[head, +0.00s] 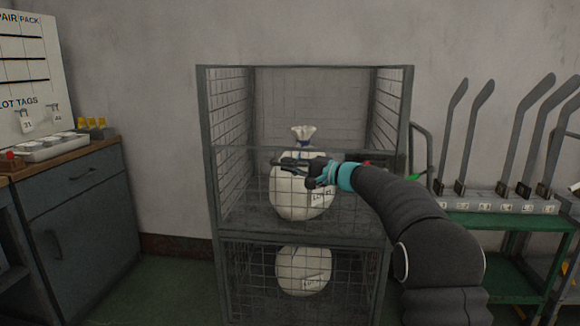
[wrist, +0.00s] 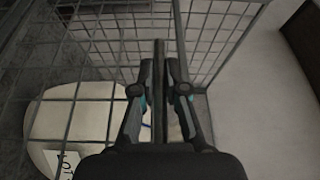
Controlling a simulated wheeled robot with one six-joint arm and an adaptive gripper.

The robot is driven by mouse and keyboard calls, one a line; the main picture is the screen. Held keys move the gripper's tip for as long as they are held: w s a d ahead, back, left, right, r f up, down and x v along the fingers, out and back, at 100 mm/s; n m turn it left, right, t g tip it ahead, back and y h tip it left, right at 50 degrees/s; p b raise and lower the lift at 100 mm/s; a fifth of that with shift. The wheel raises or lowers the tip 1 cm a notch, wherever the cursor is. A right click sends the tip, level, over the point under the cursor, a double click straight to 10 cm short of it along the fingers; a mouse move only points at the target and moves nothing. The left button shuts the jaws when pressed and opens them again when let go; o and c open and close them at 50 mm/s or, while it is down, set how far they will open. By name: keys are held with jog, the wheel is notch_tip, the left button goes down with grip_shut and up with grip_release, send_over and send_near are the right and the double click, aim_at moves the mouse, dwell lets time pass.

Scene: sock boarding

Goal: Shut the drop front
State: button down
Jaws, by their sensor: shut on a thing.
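A dark wire-mesh cage (head: 206,110) stands against the wall, with an upper and a lower compartment. The drop front (head: 245,205) appears as a mesh panel across the lower part of the upper compartment's front; I cannot tell whether it is latched. My gripper (head: 284,163) is at about the middle of its top edge. In the wrist view, my gripper (wrist: 158,80) is shut on a thin dark bar (wrist: 159,50), which looks like the drop front's top rail. A white tied sack (head: 290,196) sits in the upper compartment, partly hidden by my gripper and arm.
A second white sack (head: 303,262) is in the lower compartment behind mesh. A cabinet (head: 85,210) with a tray (head: 58,147) stands on the left. A green rack (head: 505,222) with upright hockey sticks stands on the right. Floor between cabinet and cage is clear.

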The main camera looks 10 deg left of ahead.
jog(key=shift+w+r, duration=0.1)
jog(key=shift+r, duration=0.15)
jog(key=c, duration=1.2)
grip_release()
jog(key=shift+f, duration=0.15)
jog(key=shift+d, duration=0.2)
jog(key=v, duration=1.1)
jog(key=shift+d, duration=0.35)
